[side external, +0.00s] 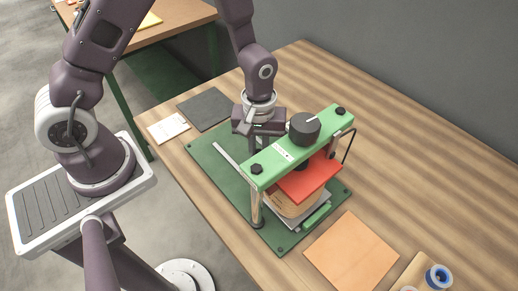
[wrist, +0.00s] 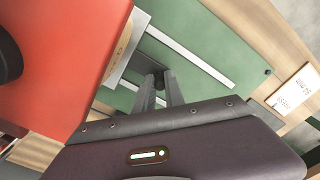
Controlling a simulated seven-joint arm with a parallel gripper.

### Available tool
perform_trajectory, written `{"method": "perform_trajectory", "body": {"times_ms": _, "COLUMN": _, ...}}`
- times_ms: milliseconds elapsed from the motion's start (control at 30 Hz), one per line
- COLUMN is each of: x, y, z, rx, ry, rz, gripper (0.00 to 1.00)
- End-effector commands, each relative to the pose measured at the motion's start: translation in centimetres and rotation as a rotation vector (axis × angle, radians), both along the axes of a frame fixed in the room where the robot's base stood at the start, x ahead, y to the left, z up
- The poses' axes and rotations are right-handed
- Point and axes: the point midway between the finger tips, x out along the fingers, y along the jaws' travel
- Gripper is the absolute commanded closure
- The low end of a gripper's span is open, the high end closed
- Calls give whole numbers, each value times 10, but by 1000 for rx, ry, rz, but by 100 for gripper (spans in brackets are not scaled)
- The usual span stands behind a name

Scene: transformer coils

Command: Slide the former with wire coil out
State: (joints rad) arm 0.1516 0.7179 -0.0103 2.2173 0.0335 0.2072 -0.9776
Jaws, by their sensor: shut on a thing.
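The former with wire coil (side external: 290,206) sits under a red plate (side external: 310,180) inside a green-topped press (side external: 270,166). A grey plate (side external: 313,219) shows beneath the coil, with its edge also in the wrist view (wrist: 131,50). My gripper (wrist: 160,92) is at the back left side of the press, pointing down. Its fingers are shut on a small dark knob (wrist: 161,77) beside the grey plate. The side view hides the fingertips behind the green bar. Whether the knob joins the former or the plate under it, I cannot tell.
The press stands on a green base (side external: 208,151) with pale rails (wrist: 186,55). A black knob (side external: 304,127) tops its bar. An orange sheet (side external: 350,250) lies in front, wire spools (side external: 437,277) at front right. A dark mat (side external: 205,108) and white card (side external: 168,128) lie behind.

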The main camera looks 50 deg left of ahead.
Motion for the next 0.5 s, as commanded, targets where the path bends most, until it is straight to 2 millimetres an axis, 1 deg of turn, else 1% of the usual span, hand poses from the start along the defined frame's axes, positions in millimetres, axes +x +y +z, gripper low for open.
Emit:
{"method": "perform_trajectory", "body": {"times_ms": 267, "x": 1, "y": 2, "z": 1, "rx": -1, "ry": -2, "rz": 1, "gripper": 100}}
{"method": "perform_trajectory", "body": {"times_ms": 367, "x": 1, "y": 9, "z": 1, "rx": -1, "ry": -2, "rz": 3, "gripper": 100}}
{"method": "perform_trajectory", "body": {"times_ms": 500, "x": 1, "y": 31, "z": 1, "rx": 0, "ry": -3, "rz": 5, "gripper": 100}}
